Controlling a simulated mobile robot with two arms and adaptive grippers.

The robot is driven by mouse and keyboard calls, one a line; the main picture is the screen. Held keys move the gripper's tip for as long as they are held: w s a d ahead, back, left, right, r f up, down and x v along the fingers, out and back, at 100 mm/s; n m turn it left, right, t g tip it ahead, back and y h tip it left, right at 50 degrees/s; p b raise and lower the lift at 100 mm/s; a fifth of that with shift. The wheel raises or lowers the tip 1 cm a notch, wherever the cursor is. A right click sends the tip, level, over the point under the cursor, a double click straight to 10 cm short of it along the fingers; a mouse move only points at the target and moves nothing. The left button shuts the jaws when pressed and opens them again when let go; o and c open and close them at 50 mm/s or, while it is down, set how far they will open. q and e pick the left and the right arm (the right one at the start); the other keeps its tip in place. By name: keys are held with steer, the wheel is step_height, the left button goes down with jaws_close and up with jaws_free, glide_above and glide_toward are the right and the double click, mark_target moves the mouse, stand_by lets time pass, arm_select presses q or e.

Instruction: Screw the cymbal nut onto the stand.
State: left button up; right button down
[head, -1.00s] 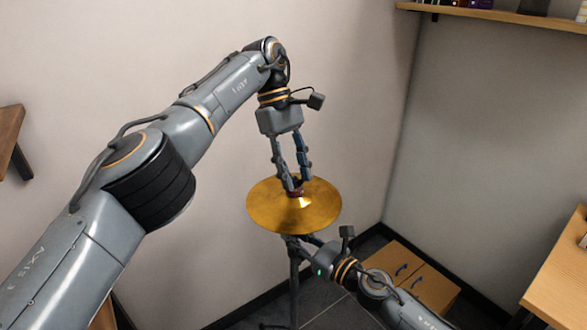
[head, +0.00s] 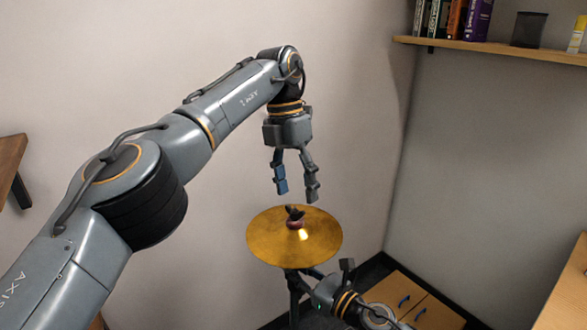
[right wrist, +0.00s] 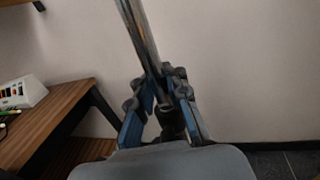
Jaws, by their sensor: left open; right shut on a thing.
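A round brass cymbal (head: 272,245) sits on the stand (head: 294,300). The dark cymbal nut (head: 295,211) is at the top centre of the cymbal, above a reddish washer (head: 296,224). My left gripper (head: 297,192) is open and empty, pointing down just above the nut and apart from it. My right gripper (right wrist: 167,105) is shut on the stand's metal pole (right wrist: 147,45) below the cymbal. The nut's threads cannot be seen.
A wall shelf (head: 490,50) with books and a dark cup is at the upper right. A low wooden cabinet (head: 405,295) stands behind my right arm. Table edges show at far left and right. The air around the cymbal is otherwise free.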

arm_select(q)
steer(key=n, duration=0.3)
steer(key=r+n, duration=0.1)
steer(key=n, duration=0.2)
steer(key=shift+r, duration=0.1)
steer(key=n, duration=0.4)
steer(key=shift+w+r+t+y, duration=0.1)
steer(key=shift+r+t+y, duration=0.2)
steer(key=shift+t+y, duration=0.1)
steer(key=n, duration=0.3)
steer(key=r+n, duration=0.1)
steer(key=n, duration=0.1)
steer(key=shift+a+n+t+y, duration=0.1)
steer(key=shift+n+t+y, duration=0.2)
steer(key=n, duration=0.4)
steer(key=shift+r+n, duration=0.3)
steer(key=shift+n, duration=0.1)
steer(key=shift+f, duration=4.05)
